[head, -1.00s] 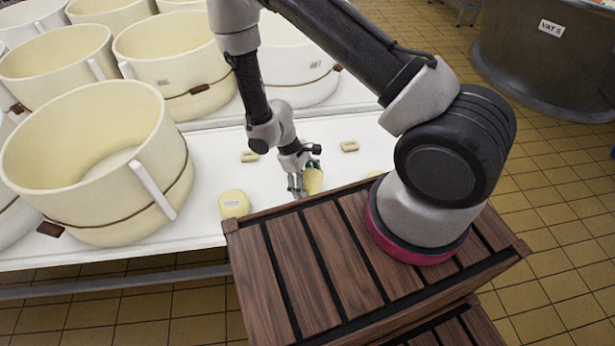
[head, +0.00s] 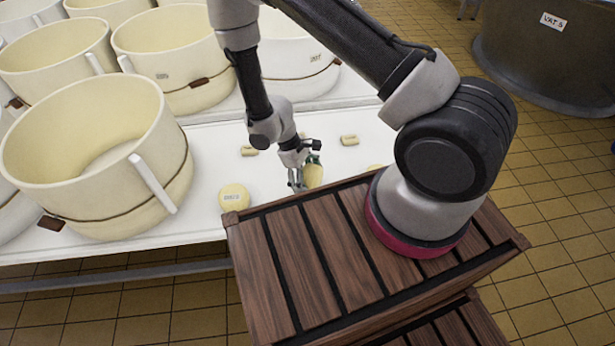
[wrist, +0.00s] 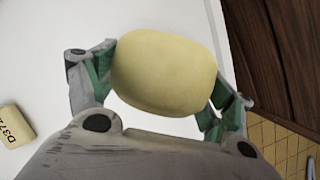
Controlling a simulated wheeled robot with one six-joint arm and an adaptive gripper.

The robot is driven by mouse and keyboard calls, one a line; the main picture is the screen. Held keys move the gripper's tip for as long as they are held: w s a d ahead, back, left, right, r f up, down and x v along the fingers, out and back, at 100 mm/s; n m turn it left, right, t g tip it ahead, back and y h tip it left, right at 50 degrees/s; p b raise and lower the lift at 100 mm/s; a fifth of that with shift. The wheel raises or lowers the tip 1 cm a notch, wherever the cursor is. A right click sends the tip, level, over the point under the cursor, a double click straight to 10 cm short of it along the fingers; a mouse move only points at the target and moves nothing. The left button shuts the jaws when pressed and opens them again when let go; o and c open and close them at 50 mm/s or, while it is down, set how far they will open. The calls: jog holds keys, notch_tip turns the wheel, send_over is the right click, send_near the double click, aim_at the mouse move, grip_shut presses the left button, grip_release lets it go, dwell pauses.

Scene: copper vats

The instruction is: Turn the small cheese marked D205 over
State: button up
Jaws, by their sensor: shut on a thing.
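My gripper (head: 304,178) is shut on a small pale yellow cheese (head: 314,175) over the white table, close to its near edge. In the wrist view the cheese (wrist: 165,72) sits between the two green-padded fingers, one on each side. The face toward the wrist camera is plain, with no marking seen, so I cannot read whether it is D205. Another small round cheese (head: 234,198) lies on the table to the left, with a label on top too small to read.
Small tan blocks (head: 349,140) (head: 249,151) lie on the white table (head: 215,150); one block (wrist: 14,127) reads D372 in the wrist view. Large cream moulds (head: 100,150) crowd the left and back. A vat (head: 545,60) marked VAT 5 stands at right.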

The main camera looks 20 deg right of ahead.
jog(key=shift+f, duration=0.65)
dwell(0.4)
jog(key=o, duration=1.3)
jog(key=shift+c, duration=0.2)
